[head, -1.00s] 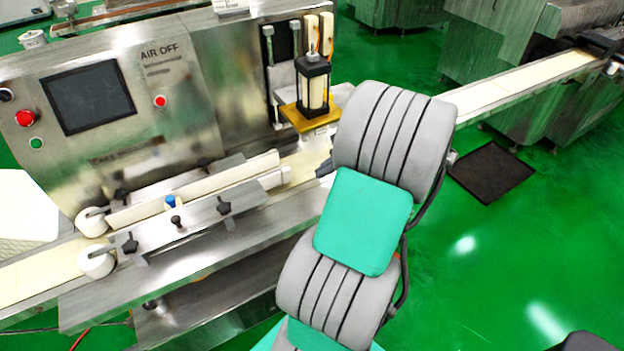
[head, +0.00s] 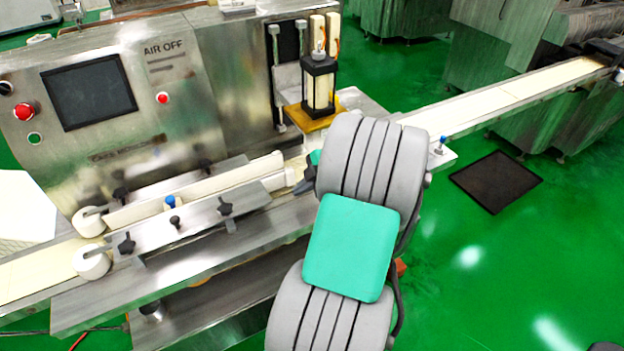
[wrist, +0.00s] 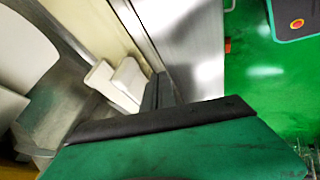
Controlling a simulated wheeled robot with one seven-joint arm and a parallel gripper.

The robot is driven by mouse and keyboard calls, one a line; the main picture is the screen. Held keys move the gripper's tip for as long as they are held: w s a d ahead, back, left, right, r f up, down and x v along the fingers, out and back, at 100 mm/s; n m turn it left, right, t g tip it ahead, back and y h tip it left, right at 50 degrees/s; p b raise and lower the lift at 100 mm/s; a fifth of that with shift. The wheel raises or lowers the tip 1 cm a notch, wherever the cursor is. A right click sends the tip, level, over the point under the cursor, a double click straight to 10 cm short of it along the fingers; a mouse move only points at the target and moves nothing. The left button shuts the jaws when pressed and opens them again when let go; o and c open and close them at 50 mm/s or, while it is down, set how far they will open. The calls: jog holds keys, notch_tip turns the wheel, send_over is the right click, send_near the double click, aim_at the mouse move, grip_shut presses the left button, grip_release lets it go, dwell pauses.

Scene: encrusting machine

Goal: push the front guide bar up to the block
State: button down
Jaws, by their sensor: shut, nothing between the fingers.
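The front guide bar (head: 274,181) is a white bar along the near side of the conveyor, carried by a metal plate with dark star knobs. Its right end and the rear guide bar (head: 262,166) end near my gripper (head: 301,186). In the wrist view two white bar ends show, and the right-hand one (wrist: 130,76) lies close beside the dark fingers of my gripper (wrist: 158,82). The fingers are shut and empty; I cannot tell whether they touch the bar. I cannot single out the block with certainty. My arm hides part of the conveyor right of the bars.
The machine's panel (head: 90,95) rises behind the bars. White rollers (head: 92,261) sit at their left end. A belt (head: 500,95) runs away right.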

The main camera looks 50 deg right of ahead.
aim_at(287, 182)
jog(key=w, duration=0.2)
jog(key=w+d+p, duration=0.1)
jog(key=shift+w+d, duration=0.1)
jog(key=shift+w, duration=0.3)
jog(key=shift+b, duration=0.3)
jog(key=shift+w+d+f+b, duration=0.15)
jog(key=shift+w+f+b, duration=0.1)
jog(key=shift+b, duration=0.3)
jog(key=shift+w+r, duration=0.1)
jog(key=shift+r, duration=0.3)
